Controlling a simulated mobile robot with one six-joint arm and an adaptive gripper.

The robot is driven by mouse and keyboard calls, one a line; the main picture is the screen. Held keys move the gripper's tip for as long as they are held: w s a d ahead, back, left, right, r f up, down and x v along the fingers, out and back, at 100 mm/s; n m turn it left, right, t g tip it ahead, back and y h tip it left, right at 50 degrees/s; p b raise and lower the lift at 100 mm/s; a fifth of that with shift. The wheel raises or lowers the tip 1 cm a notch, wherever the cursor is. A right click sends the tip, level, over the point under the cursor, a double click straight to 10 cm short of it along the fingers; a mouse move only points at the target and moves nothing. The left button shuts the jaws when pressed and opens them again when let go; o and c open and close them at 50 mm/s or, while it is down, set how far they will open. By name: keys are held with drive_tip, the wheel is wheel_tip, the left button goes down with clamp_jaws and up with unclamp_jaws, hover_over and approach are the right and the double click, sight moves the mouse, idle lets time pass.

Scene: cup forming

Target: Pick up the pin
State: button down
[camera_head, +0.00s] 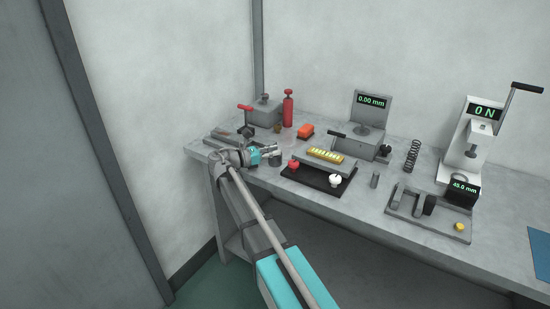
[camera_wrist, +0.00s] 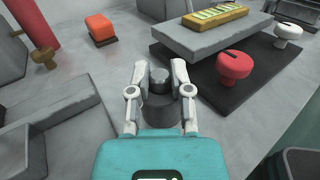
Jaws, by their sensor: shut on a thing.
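My gripper (camera_wrist: 159,75) is shut on a short dark grey cylinder, the pin (camera_wrist: 159,82), with one pale finger on each side of it. The pin looks upright, with a narrower top above a wider dark part. Its lower end is hidden by my gripper, so I cannot tell whether it touches the bench. In the head view my gripper (camera_head: 272,150) is over the left part of the grey bench (camera_head: 400,150), and the pin (camera_head: 275,161) shows small and dark under its tip.
A black base with a red knob (camera_wrist: 234,66), a white knob (camera_wrist: 288,33) and a yellow block (camera_wrist: 215,16) stands right of my gripper. An orange-red block (camera_wrist: 101,28) and a red cylinder (camera_wrist: 35,25) are behind left. A grey fixture (camera_wrist: 50,120) lies left.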

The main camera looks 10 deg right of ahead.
drive_tip(key=shift+r, duration=0.15)
wheel_tip(320, 180, up, 18)
drive_tip(key=p, duration=1.8)
idle(0.4)
